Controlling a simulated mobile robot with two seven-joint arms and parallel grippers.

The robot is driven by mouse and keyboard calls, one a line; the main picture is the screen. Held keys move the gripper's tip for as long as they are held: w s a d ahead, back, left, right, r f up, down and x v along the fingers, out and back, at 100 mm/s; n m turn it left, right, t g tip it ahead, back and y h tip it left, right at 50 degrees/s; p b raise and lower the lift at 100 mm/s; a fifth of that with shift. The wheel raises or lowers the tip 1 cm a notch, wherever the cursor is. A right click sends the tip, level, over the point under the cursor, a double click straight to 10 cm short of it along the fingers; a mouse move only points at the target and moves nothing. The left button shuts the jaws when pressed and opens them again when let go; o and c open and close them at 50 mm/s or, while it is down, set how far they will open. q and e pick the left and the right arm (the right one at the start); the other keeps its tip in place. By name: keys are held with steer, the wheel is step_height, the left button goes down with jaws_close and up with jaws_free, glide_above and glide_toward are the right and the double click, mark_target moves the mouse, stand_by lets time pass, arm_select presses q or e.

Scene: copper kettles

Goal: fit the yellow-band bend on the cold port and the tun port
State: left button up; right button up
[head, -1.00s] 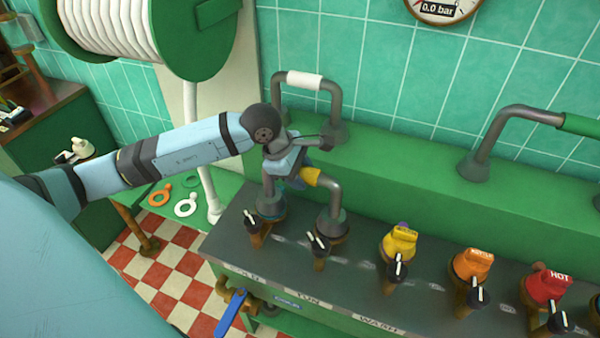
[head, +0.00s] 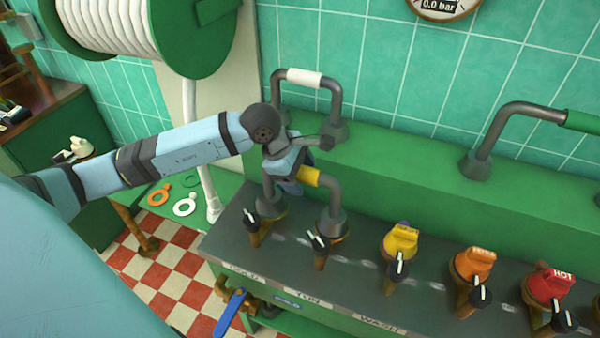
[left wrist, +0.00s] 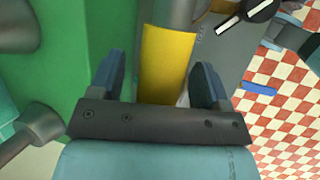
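The yellow-band bend, a grey pipe with a yellow band (head: 311,176), stands upright with its feet at the cold port (head: 262,217) and the tun port (head: 336,240) at the left end of the dark counter. Whether its feet are fully seated I cannot tell. My left gripper (head: 290,172) is at the top of the bend. In the left wrist view its two dark fingers (left wrist: 160,85) stand either side of the yellow band, with a gap at the left finger. The left arm hides part of the bend in the head view. My right gripper is not in view.
A white-band bend (head: 304,78) stands on the green ledge (head: 420,165) behind, close to the left gripper. A green-banded pipe (head: 525,112) is further right. Yellow (head: 401,240), orange (head: 474,264) and red (head: 549,284) caps sit along the counter. A hose reel (head: 200,40) is upper left.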

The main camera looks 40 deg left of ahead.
arm_select(q)
steer(key=shift+f, duration=0.1)
steer(key=b+v, duration=0.1)
steer(key=v, duration=1.3)
steer(key=shift+d, duration=0.1)
